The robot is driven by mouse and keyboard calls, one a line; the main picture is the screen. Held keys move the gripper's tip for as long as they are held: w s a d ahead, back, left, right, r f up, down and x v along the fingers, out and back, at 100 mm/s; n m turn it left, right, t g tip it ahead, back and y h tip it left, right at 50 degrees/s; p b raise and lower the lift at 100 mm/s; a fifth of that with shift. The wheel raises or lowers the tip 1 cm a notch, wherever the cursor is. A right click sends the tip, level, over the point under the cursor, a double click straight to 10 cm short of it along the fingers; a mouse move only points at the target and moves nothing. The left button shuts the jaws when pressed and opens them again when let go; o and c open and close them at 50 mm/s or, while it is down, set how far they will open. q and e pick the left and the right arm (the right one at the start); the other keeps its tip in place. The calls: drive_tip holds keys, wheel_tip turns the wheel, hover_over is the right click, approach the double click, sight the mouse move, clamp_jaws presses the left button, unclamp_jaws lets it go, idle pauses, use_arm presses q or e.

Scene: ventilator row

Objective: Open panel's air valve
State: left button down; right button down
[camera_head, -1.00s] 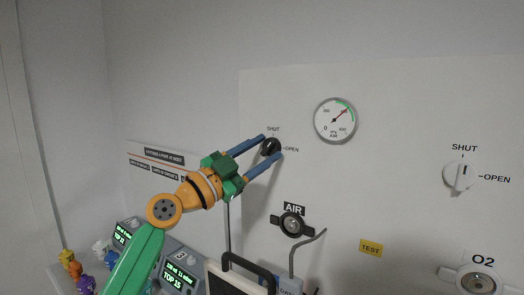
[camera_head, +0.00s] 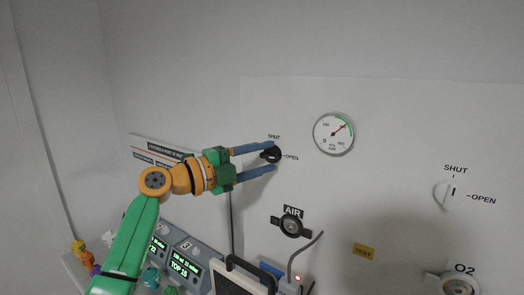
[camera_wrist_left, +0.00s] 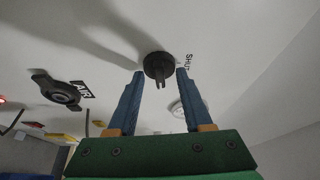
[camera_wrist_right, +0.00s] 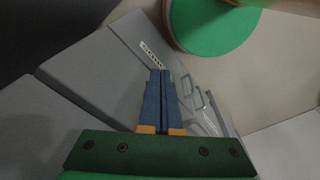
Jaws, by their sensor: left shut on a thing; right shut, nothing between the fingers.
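The air valve is a black knob (camera_head: 271,154) on the white wall panel (camera_head: 380,110), with SHUT printed above it and OPEN to its right. My left gripper (camera_head: 274,156) reaches it from the left, one blue finger above and one below. In the left wrist view the knob (camera_wrist_left: 158,66) sits between the fingertips of my left gripper (camera_wrist_left: 160,76), which is shut on it. Which mark the knob points to is hard to tell. My right gripper (camera_wrist_right: 162,73) shows only in the right wrist view, shut and empty.
A round gauge (camera_head: 333,134) is up and right of the knob. The AIR outlet (camera_head: 291,226) is below it. A white O2 knob (camera_head: 447,194) and O2 outlet (camera_head: 452,285) are at right. Ventilator screens (camera_head: 184,265) and a dark handle (camera_head: 250,268) stand below.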

use_arm(q)
drive_tip(key=shift+r+m+p, duration=0.2)
drive_tip(key=shift+m+p, duration=0.1)
drive_tip(key=shift+m, duration=0.2)
drive_tip(key=c, duration=0.7)
unclamp_jaws()
drive_tip(key=o, duration=0.4)
drive_tip(key=shift+w+f, duration=0.15)
drive_tip(key=shift+w, duration=0.05)
